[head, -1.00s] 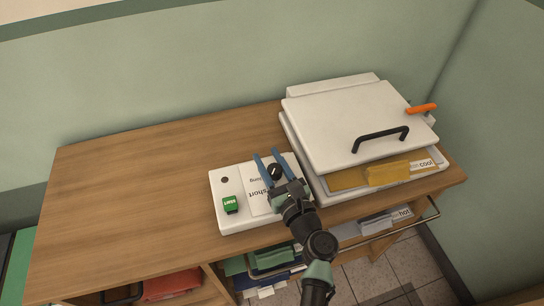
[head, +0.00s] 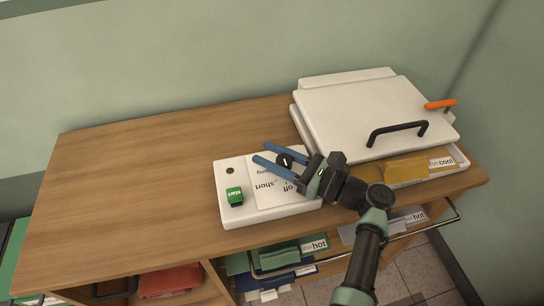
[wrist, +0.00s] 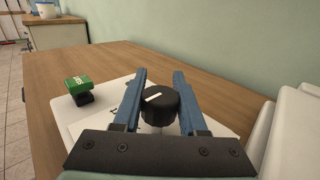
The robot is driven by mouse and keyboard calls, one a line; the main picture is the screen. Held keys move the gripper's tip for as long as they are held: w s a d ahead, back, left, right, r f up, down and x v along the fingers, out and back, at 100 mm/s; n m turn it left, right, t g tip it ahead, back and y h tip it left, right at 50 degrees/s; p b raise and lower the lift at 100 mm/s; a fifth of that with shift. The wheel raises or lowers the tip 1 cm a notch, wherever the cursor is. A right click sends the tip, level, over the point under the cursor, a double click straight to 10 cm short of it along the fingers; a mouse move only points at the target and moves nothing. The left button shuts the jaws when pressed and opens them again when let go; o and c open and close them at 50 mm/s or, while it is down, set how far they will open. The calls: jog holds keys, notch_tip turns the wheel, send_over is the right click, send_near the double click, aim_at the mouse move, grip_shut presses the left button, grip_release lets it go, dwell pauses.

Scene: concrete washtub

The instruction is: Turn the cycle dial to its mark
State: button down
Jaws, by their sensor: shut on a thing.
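The cycle dial (head: 284,160) is a black round knob on a white panel box (head: 237,213) on the wooden top. In the wrist view the dial (wrist: 159,107) stands between my fingers, with a white pointer line slanting across its top. My gripper (head: 261,153) is shut on the dial, its blue fingers lying either side of it and reaching past it toward the upper left. The card (head: 264,190) under it shows "short" and "off"; my gripper hides other lettering. Which mark the pointer faces is unclear.
A green start button (head: 235,196) and a dark round spot (head: 230,171) are on the box's left side. The wooden top (head: 130,190) is clear on the left.

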dwell(0.4)
jog(key=shift+c, duration=2.2)
grip_release()
jog(key=v, duration=1.3)
jog(key=shift+w, duration=0.1)
